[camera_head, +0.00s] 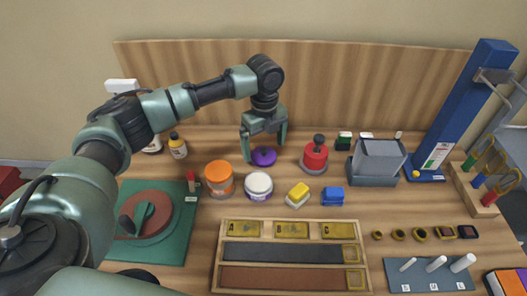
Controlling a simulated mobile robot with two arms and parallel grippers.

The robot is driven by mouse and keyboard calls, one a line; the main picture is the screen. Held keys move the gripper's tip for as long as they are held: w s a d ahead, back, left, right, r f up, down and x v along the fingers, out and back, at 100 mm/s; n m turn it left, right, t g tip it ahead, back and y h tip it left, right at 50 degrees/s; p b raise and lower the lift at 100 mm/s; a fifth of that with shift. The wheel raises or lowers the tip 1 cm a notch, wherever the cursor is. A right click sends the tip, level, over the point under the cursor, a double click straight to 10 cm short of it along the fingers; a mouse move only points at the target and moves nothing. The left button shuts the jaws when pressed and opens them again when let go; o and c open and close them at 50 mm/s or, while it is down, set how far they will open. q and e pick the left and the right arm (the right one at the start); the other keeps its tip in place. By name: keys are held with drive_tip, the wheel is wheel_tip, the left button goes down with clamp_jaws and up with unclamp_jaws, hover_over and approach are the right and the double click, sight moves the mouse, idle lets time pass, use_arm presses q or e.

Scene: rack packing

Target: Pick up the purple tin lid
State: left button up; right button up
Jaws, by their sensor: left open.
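The purple tin lid (264,157) lies on the wooden table towards the back, with a dark round knob on top. My left gripper (264,145) reaches over it from above, pointing down. Its two fingers are apart, one at the left of the lid and one at the upper right. Whether the fingers touch the lid is hard to tell. My right gripper does not show.
An orange-topped tin (219,176) and a white-topped tin (258,186) stand just in front of the lid. A red container (315,157) stands to the right. A wooden tray (217,262) with strips lies in front. A back panel (340,85) rises behind.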

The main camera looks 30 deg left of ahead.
sight(265, 151)
use_arm(q)
drive_tip(key=shift+w+f, duration=0.2)
drive_tip(key=shift+f, duration=1.4)
drive_tip(key=c, duration=1.2)
drive_tip(key=shift+c, duration=1.1)
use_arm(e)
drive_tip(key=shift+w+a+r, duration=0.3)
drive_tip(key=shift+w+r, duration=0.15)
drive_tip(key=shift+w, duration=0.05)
use_arm(q)
drive_tip(key=shift+r, duration=0.1)
